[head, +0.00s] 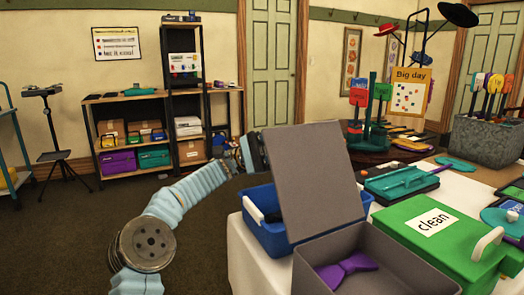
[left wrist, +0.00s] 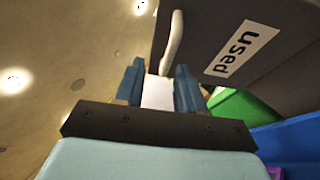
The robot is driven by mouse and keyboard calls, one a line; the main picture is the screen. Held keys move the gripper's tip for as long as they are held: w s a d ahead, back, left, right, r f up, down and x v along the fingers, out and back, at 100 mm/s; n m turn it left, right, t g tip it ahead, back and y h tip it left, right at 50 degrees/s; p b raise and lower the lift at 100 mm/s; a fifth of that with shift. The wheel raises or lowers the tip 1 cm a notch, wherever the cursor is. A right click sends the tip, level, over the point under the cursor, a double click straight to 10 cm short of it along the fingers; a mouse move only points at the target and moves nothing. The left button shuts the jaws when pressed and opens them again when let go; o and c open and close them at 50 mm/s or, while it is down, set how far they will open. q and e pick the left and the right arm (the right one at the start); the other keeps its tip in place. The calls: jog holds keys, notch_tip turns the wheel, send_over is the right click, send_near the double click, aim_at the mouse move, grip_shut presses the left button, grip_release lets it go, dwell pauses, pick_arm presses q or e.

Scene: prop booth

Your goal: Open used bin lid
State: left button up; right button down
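The grey used bin (head: 390,265) stands at the front of the white table. Its grey lid (head: 312,180) is raised, tilted up from the bin, and the inside is exposed. A purple bow tie (head: 345,268) lies in the bin. My left gripper (head: 256,152) is beside the raised lid's left edge, partly hidden by it. In the left wrist view the lid (left wrist: 275,72) shows its "used" label and pale handle (left wrist: 172,42). The left gripper's blue fingers (left wrist: 160,88) are apart, with the handle just beyond their tips. My right gripper is in neither view.
A blue bin (head: 265,233) stands behind the used bin. A green bin lid labelled "clean" (head: 445,235) is to the right, shut. A teal tray (head: 400,182) and other props crowd the table behind. Open carpet (head: 60,240) lies to the left.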

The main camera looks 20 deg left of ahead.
pick_arm(q)
jog(key=p+v, duration=0.1)
jog(key=v, duration=0.9)
jog(key=shift+a+f, duration=0.2)
jog(key=shift+a, duration=0.05)
jog(key=shift+w, duration=0.2)
